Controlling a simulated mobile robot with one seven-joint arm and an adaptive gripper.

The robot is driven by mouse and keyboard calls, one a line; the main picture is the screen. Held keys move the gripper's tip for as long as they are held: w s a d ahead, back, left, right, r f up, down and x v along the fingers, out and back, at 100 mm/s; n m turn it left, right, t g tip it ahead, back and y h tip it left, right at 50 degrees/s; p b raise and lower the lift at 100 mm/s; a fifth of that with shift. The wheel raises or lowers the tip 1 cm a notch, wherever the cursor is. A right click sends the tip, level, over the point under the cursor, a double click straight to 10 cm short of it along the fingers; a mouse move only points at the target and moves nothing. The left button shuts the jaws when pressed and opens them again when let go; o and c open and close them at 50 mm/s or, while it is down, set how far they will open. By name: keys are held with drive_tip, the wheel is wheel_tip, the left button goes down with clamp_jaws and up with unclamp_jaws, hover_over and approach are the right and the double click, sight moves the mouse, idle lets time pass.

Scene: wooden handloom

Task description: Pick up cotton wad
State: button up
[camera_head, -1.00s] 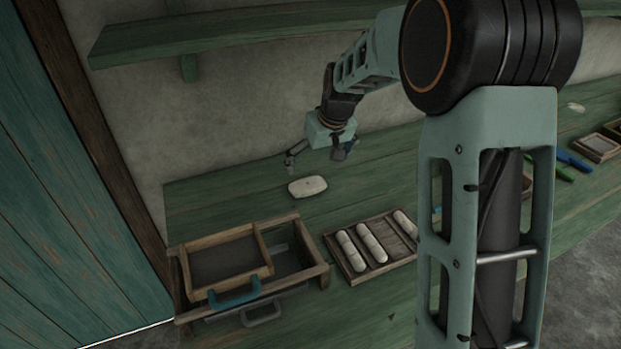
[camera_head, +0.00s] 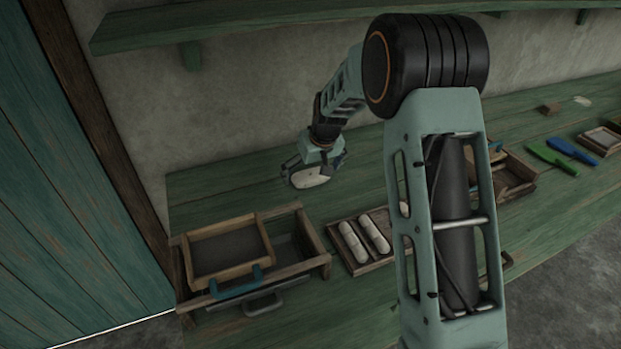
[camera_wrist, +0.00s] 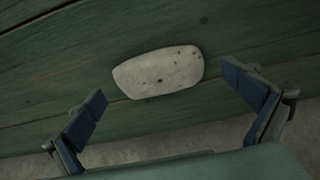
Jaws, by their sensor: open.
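The cotton wad (camera_head: 312,179) is a pale, flat, rounded oblong lying on the green bench, behind the wooden drawer boxes. In the wrist view the cotton wad (camera_wrist: 158,72) shows small dark specks and lies ahead of the fingertips, roughly between their lines. My gripper (camera_head: 308,170) is lowered over the wad in the head view, and its fingers partly cover the wad's upper edge. In the wrist view my gripper (camera_wrist: 170,96) is open and empty, with one blue-padded finger on each side. I cannot tell whether a finger touches the wad.
A wooden box with a blue handle (camera_head: 236,284) stands at front left. A tray (camera_head: 356,266) of white rolls is right of it. Green (camera_head: 552,158) and blue (camera_head: 572,151) tools lie far right. A shelf (camera_head: 300,20) runs above along the wall.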

sight(309, 172)
drive_tip(key=c, duration=0.9)
drive_tip(key=shift+c, duration=0.2)
drive_tip(key=shift+r, duration=0.5)
wheel_tip(309, 172, up, 2)
drive_tip(key=shift+w+r, duration=0.1)
drive_tip(key=shift+r, duration=0.15)
drive_tip(key=s+d+r, duration=0.7)
drive_tip(key=s+r, duration=0.2)
drive_tip(key=s, duration=0.3)
drive_tip(key=shift+d+r, duration=0.3)
drive_tip(key=shift+d, duration=0.05)
